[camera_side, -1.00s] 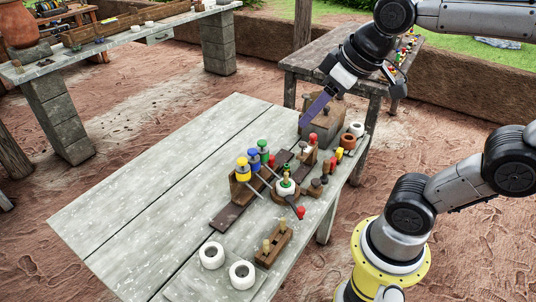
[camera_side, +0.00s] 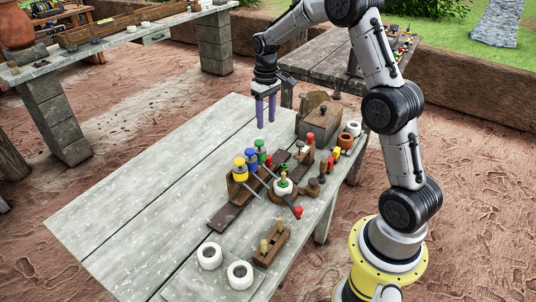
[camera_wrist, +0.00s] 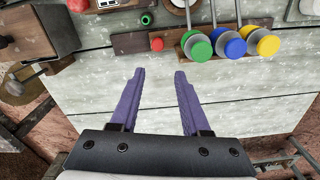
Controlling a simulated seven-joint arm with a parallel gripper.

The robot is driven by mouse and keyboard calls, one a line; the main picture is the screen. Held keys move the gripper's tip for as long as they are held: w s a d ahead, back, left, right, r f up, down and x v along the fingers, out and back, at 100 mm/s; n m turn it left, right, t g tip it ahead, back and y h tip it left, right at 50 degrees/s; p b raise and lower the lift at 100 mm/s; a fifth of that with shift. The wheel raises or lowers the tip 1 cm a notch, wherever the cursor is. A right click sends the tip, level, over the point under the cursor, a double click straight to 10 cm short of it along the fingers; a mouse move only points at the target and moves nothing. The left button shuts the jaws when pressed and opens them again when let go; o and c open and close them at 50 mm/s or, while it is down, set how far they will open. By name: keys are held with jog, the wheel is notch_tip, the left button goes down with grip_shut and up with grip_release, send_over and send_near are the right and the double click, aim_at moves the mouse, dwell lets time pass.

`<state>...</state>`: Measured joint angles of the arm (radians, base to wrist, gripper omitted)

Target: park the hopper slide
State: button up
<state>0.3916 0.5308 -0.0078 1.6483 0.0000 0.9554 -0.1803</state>
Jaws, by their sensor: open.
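My gripper (camera_side: 265,124) is open and empty, fingers pointing down above the pale plank table. It stands to the left of the brown wooden box (camera_side: 322,121) and beyond the row of coloured canisters. In the wrist view my purple fingertips (camera_wrist: 159,72) are apart with only bare table between them. A wooden stand holds yellow (camera_side: 240,168), blue (camera_side: 251,158) and green (camera_side: 261,150) topped canisters over a dark board (camera_side: 228,216). In the wrist view a red knob (camera_wrist: 157,43) shows over the dark board, ahead of the fingers. I cannot tell which part is the hopper slide.
White pots (camera_side: 210,256) and a wooden block with pegs (camera_side: 272,245) stand at the near end. Small jars (camera_side: 353,128) stand by the right edge. The table's left part is clear. Other benches (camera_side: 140,33) stand behind.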

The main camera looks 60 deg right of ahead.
aim_at(268, 156)
jog(key=f, duration=1.4)
jog(key=shift+s+d+f, duration=0.2)
jog(key=shift+d+f, duration=0.05)
jog(key=shift+d, duration=0.05)
grip_shut()
dwell(0.9)
